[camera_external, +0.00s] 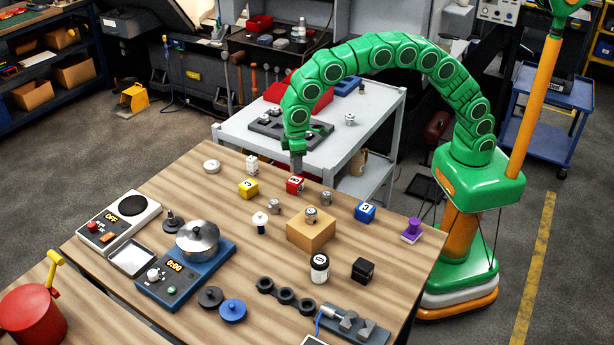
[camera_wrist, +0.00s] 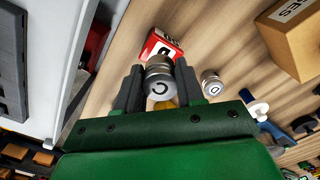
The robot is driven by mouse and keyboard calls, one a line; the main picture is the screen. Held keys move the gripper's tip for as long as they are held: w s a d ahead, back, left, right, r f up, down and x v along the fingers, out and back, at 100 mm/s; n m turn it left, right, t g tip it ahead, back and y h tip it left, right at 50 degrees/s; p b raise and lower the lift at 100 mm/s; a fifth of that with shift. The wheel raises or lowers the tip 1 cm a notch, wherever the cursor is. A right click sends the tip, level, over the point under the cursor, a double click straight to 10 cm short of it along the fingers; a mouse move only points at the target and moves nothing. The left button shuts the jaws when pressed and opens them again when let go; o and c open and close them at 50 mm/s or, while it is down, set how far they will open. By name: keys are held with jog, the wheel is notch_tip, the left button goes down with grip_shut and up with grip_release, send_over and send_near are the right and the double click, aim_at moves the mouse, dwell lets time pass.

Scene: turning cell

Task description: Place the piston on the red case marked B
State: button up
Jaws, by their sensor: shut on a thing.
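The red case (camera_external: 294,187) stands on the wooden table with a white marked patch; its letter is hard to read. It also shows beyond my fingertips in the wrist view (camera_wrist: 163,44). My gripper (camera_external: 296,166) points down just above the red case. In the wrist view my gripper (camera_wrist: 158,84) has its dark fingers shut on either side of the piston (camera_wrist: 159,72), a silvery cylinder with a dark mark on its end face. I cannot tell whether the piston touches the case. In the external view the held piston is hard to make out.
A yellow case (camera_external: 248,189) and a white piece (camera_external: 252,163) stand left of the red case. A similar metal piston (camera_external: 274,205) stands close in front. A cardboard box (camera_external: 310,236) carries another. A blue case (camera_external: 365,212) is to the right. A grey cart (camera_external: 230,132) stands behind.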

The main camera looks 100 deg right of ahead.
jog(key=shift+w+f, duration=0.2)
jog(key=shift+f, duration=1.55)
jog(key=shift+f, duration=0.1)
jog(key=o, duration=1.1)
notch_tip(320, 180, up, 12)
jog(key=shift+s+r, duration=0.1)
jog(key=shift+r, duration=0.1)
